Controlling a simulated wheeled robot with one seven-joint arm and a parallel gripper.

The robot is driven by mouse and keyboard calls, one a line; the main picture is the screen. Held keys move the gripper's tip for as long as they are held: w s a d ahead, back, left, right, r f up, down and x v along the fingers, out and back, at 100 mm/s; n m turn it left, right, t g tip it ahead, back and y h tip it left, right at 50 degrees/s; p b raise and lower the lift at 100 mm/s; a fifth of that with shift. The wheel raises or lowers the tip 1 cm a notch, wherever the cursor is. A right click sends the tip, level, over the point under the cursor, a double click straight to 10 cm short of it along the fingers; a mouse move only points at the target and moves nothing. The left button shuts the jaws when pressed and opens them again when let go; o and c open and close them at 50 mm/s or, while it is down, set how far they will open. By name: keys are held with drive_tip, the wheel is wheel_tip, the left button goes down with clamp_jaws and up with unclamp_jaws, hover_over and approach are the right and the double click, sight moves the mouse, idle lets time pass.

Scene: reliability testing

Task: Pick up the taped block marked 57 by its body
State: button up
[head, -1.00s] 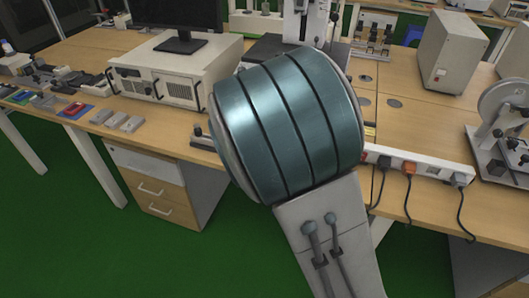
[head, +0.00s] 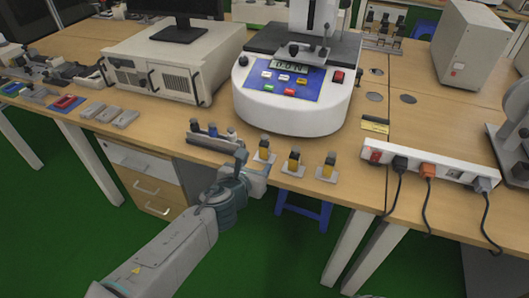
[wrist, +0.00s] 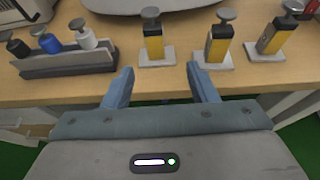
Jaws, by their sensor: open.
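Three dark blocks with yellow tape and round grey tops stand upright on small pale plates along the table's front edge. In the head view they are the left block (head: 263,152), the middle block (head: 294,162) and the right block (head: 328,167). The wrist view also shows the left block (wrist: 154,40), middle block (wrist: 217,44) and right block (wrist: 275,38). No number can be read on them. My gripper (wrist: 158,76) is open and empty at the table edge, its fingers pointing toward the left block, which stands beyond the fingertips. It also shows in the head view (head: 252,167).
A rack (wrist: 70,63) with black, blue and white capped pieces stands left of the blocks. A round white testing machine (head: 295,105) stands behind them. A power strip (head: 425,165) with cables lies to the right. A white instrument case (head: 165,65) stands at the left.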

sight(266, 152)
drive_tip(key=b+x, duration=0.1)
drive_tip(key=x, duration=0.7)
drive_tip(key=shift+w+r+b, duration=0.1)
drive_tip(key=shift+w+b, duration=0.1)
drive_tip(key=shift+b, duration=0.1)
drive_tip(key=shift+w+a+r+b+x, duration=0.1)
drive_tip(key=shift+b+x, duration=0.05)
drive_tip(key=shift+x, duration=0.75)
drive_tip(key=shift+w+a+r+b+x, duration=0.1)
drive_tip(key=shift+x, duration=0.85)
drive_tip(key=shift+w+a+r+b+x, duration=0.1)
drive_tip(key=shift+b+x, duration=0.05)
drive_tip(key=shift+x, duration=0.75)
clamp_jaws()
